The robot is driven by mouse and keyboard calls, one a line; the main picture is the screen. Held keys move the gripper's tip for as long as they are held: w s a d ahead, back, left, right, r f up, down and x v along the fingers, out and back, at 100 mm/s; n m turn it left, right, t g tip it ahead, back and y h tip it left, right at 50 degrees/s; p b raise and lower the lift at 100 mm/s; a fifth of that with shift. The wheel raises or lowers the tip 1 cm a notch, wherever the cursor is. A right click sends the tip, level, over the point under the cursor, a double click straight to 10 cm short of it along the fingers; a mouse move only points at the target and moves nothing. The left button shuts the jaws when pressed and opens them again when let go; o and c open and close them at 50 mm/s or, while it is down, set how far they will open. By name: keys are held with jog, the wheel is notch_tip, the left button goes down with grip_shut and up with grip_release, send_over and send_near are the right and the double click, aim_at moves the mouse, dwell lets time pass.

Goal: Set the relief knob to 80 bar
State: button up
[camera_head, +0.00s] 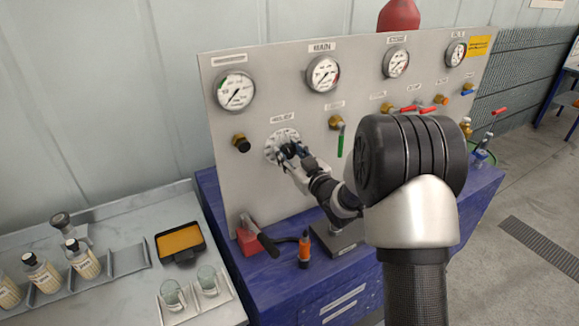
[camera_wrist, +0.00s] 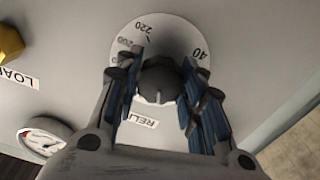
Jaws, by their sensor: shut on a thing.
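The relief knob (camera_wrist: 164,72) is dark and round. It sits on a white round dial plate (camera_wrist: 190,30) on the grey panel. In the wrist view the numbers 40, 200 and 220 are readable; the others are hidden or cut off. My gripper (camera_wrist: 162,84) is shut on the knob, with a blue-padded finger on each side. In the head view my gripper (camera_head: 291,155) reaches the panel from the lower right and covers much of the knob. The dial plate (camera_head: 271,149) shows around it. I cannot tell which number the knob points to.
Several gauges line the panel top, including the main gauge (camera_head: 323,73) above right of the dial. A black knob (camera_head: 241,143) is left of it; a green-handled valve (camera_head: 341,140) is right. A red-based lever (camera_head: 248,238) and an orange tool (camera_head: 304,250) stand on the blue bench below.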

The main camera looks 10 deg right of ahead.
jog(key=n+b, duration=0.5)
jog(key=b, duration=0.1)
jog(key=shift+f+n+b, duration=0.15)
jog(key=shift+n+b, duration=0.15)
jog(key=shift+b, duration=0.1)
jog(key=n, duration=0.1)
jog(key=n+b, duration=0.1)
jog(key=n, duration=0.3)
jog(key=shift+r, duration=0.25)
jog(key=o, duration=1.1)
jog(key=shift+c, duration=0.2)
jog(key=v, duration=1.2)
